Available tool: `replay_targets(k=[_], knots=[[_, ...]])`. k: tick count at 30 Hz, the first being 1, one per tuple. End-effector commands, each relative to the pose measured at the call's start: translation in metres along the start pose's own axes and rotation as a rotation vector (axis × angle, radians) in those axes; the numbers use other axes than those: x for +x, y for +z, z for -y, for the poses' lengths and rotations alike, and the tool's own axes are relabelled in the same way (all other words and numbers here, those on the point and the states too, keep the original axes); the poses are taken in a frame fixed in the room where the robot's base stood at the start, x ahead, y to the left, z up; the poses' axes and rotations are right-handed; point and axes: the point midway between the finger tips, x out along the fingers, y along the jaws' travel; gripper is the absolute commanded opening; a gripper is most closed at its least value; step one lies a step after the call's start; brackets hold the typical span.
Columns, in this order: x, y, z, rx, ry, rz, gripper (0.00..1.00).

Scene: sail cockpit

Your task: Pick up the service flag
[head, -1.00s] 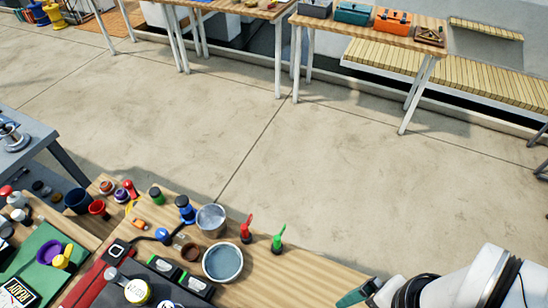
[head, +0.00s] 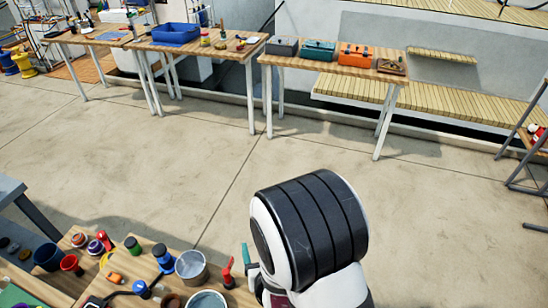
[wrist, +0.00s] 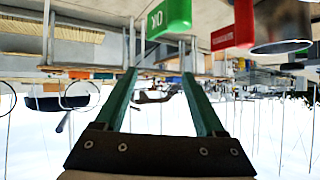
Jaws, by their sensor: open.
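A red flag (head: 228,273) stands upright on the wooden table in the head view, left of my gripper. It also shows upside down in the wrist view (wrist: 235,25), with lettering too small to read surely. A green flag (wrist: 170,18) marked "OK" is beside it in the wrist view; my arm appears to hide it in the head view. My gripper (wrist: 160,72) has two teal fingers, apart and with nothing between them. In the head view one teal finger (head: 246,256) shows just right of the red flag; the rest is hidden.
A metal pot (head: 192,268) stands close left of the red flag, with a grey-blue bowl (head: 207,301) in front. Bottles, a blue cup (head: 48,257) and a red cup (head: 71,264) crowd the left. Bare floor lies behind the table.

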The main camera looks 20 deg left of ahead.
Motion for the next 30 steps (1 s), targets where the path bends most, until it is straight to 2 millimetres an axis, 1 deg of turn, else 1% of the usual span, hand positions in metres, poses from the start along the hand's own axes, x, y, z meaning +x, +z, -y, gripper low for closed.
replay_targets(k=[1,3,5,6,8,10,15,18,21,26,29,30], knots=[[0.002,0.012,0.022,-0.080,-0.058,-0.043,0.72],[0.000,0.021,0.049,-0.176,-0.136,-0.118,0.72],[-0.004,0.031,0.065,-0.227,-0.187,-0.155,0.72],[-0.006,0.040,0.071,-0.234,-0.210,-0.158,0.72],[-0.006,0.050,0.073,-0.220,-0.222,-0.149,0.72],[-0.001,0.054,0.075,-0.203,-0.226,-0.143,0.72],[0.026,0.050,0.082,-0.199,-0.226,-0.145,0.72],[0.038,0.049,0.084,-0.200,-0.226,-0.144,0.72],[0.042,0.048,0.085,-0.201,-0.225,-0.143,0.72],[0.042,0.048,0.085,-0.201,-0.226,-0.143,0.72],[0.042,0.048,0.085,-0.201,-0.226,-0.143,0.55],[0.042,0.048,0.085,-0.201,-0.226,-0.143,0.48]])
